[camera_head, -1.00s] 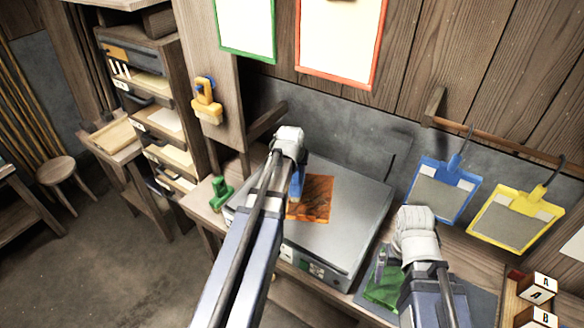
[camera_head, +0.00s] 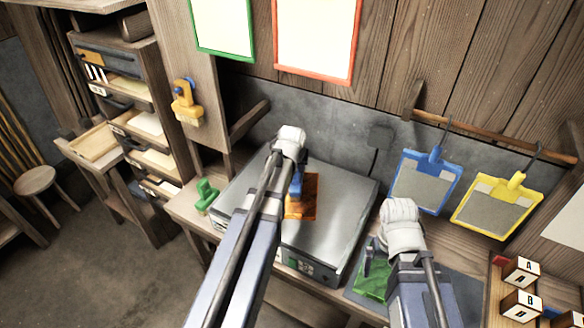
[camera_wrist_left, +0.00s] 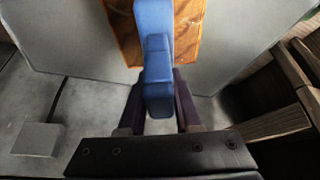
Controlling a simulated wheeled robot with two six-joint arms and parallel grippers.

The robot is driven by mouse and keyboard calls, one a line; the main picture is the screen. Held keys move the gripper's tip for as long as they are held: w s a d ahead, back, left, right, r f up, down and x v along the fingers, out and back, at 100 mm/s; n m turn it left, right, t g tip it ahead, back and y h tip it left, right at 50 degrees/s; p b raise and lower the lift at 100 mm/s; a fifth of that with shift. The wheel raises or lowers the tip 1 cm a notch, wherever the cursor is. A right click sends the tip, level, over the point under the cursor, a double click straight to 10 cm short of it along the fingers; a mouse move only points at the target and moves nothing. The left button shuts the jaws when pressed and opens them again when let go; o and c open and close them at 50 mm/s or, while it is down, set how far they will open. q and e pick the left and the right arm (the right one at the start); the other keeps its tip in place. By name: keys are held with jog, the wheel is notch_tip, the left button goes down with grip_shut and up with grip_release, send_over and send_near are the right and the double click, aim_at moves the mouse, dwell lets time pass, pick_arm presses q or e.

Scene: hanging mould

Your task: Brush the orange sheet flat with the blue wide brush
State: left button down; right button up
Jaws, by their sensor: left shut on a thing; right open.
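The orange sheet (camera_head: 304,197) lies on the grey metal plate (camera_head: 338,205) of the bench machine. My left arm covers part of it. The blue wide brush (camera_head: 298,180) is in my left gripper (camera_head: 295,163), over the sheet. In the left wrist view the blue brush (camera_wrist_left: 156,60) stands between the fingers of the shut left gripper (camera_wrist_left: 160,110), with the orange sheet (camera_wrist_left: 190,30) behind it. Whether the bristles touch the sheet is hidden. My right gripper (camera_head: 378,250) is open, near a green sheet (camera_head: 371,283) on a dark mat.
A green brush (camera_head: 206,195) stands left of the machine. Blue (camera_head: 424,182) and yellow (camera_head: 497,205) framed panels hang from a rail on the right. Lettered blocks (camera_head: 521,271) sit at the right edge.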

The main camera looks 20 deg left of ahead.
pick_arm(q)
jog(key=shift+w+d+r, duration=0.1)
jog(key=shift+w+d, duration=0.2)
jog(key=shift+d, duration=0.6)
jog(key=shift+w+d, duration=0.25)
jog(key=shift+d, duration=0.6)
jog(key=shift+w+d, duration=0.25)
jog(key=shift+d, duration=0.65)
jog(key=shift+w+d, duration=0.2)
jog(key=shift+d, duration=0.65)
jog(key=shift+s+a, duration=0.35)
jog(key=shift+a, duration=0.85)
jog(key=shift+s+a, duration=0.3)
jog(key=shift+a, duration=0.85)
jog(key=shift+s+a, duration=0.35)
jog(key=shift+a, duration=0.85)
jog(key=shift+a, duration=0.1)
jog(key=shift+s+a+f, duration=0.1)
jog(key=shift+s+a, duration=0.2)
jog(key=shift+a, duration=0.5)
jog(key=shift+s+a+f, duration=0.1)
jog(key=shift+s+a, duration=0.15)
jog(key=shift+a, duration=0.55)
